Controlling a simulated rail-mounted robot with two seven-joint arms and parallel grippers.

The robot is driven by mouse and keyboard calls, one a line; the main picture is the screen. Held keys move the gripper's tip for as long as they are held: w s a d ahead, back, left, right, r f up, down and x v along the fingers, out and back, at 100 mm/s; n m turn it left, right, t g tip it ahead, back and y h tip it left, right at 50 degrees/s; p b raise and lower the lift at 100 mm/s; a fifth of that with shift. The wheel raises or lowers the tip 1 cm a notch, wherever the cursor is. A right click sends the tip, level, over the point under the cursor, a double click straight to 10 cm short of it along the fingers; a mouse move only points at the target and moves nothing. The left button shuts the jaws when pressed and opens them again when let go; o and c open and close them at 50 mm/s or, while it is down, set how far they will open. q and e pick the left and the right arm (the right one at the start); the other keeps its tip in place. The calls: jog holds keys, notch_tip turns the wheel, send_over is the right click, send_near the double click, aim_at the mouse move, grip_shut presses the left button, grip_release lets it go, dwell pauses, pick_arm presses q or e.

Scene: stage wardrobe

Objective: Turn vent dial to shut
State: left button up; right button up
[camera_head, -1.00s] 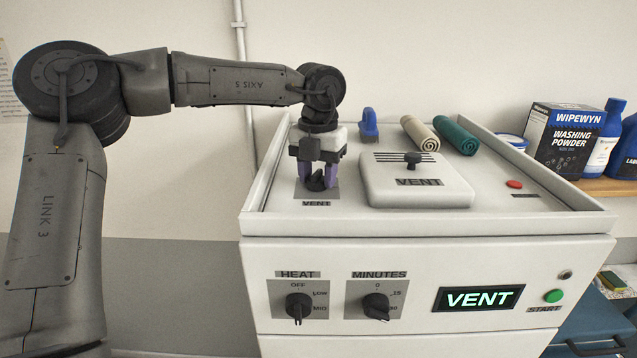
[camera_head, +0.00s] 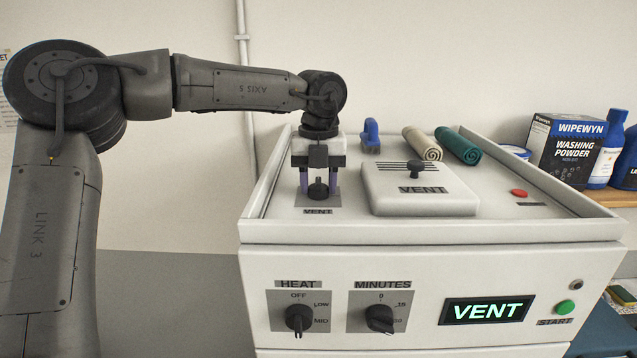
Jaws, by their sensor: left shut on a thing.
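The vent dial (camera_head: 318,188) is a dark knob on a grey plate (camera_head: 318,201) labelled VENT, on the left of the white machine's top. My left gripper (camera_head: 318,186) points straight down over it. Its two purple fingers stand on either side of the knob and are shut on it. The markings around the dial are mostly hidden, so its setting cannot be read. The lit display (camera_head: 485,309) on the machine's front reads VENT. My right gripper is not in view.
Right of the dial is a raised white lid (camera_head: 419,187) with a dark knob, marked VENT. A blue-handled thing (camera_head: 371,137) and two rolled cloths (camera_head: 458,145) lie behind. A raised rim (camera_head: 430,228) edges the top. HEAT (camera_head: 299,317) and MINUTES (camera_head: 380,317) dials are on the front.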

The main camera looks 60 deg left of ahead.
aim_at(318, 179)
pick_arm(q)
jog(key=o, duration=0.9)
notch_tip(318, 179, up, 14)
jog(key=shift+f, duration=0.1)
dwell(0.3)
dwell(0.6)
